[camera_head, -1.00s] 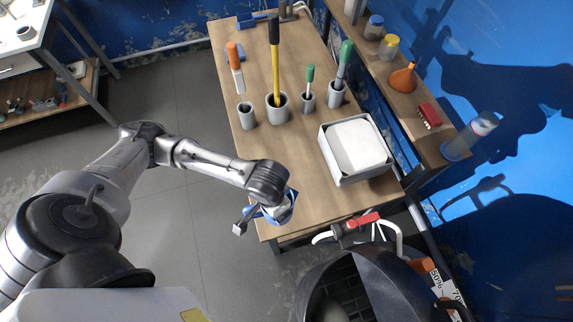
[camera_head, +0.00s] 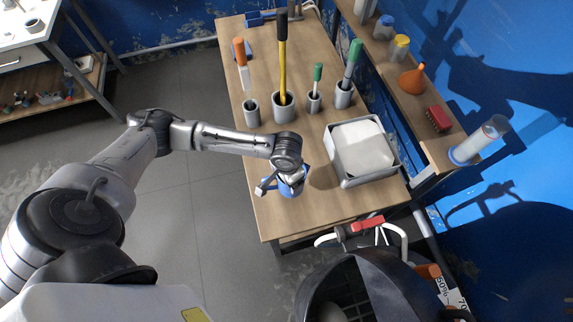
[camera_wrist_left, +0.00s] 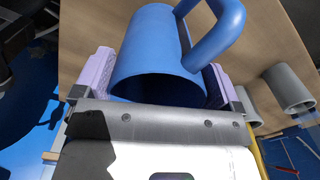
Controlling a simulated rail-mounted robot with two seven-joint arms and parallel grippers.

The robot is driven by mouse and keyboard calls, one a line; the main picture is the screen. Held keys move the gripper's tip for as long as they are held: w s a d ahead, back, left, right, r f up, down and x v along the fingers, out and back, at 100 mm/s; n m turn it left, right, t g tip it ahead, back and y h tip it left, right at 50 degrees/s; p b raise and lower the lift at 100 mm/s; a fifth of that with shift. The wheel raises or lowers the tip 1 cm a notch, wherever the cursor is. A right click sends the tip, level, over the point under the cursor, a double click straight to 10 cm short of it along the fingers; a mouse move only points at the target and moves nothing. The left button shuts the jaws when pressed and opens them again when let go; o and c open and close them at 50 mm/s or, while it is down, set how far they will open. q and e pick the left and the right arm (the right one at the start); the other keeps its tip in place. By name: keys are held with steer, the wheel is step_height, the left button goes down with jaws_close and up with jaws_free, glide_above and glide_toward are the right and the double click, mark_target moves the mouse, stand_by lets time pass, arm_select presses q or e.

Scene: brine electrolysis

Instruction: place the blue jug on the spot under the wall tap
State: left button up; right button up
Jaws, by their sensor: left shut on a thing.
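The blue jug (camera_wrist_left: 155,55) fills the upper middle of the left wrist view, its open mouth facing the camera and its handle at the upper right. My left gripper (camera_wrist_left: 150,85) is shut on the jug, with lilac finger pads on both sides of its body. In the head view the jug (camera_head: 291,187) shows only in part beneath my left gripper (camera_head: 283,180), over the near part of the wooden table (camera_head: 285,220). I cannot tell whether the jug touches the tabletop. The wall tap and the spot under it are not clearly visible. My right gripper is not in view.
A white tray (camera_head: 350,178) stands right of the jug. Grey cups (camera_head: 285,108) holding coloured-handled tools stand behind it. A wall shelf (camera_head: 395,85) carries an orange funnel (camera_head: 412,80), a red brush (camera_head: 438,117) and a clear cylinder (camera_head: 478,140). A dark bin (camera_head: 370,285) stands in front.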

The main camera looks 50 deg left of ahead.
arm_select(q)
step_height(320, 180, down, 3)
steer(key=shift+f, duration=0.25)
steer(key=shift+f, duration=0.1)
steer(key=o, duration=0.9)
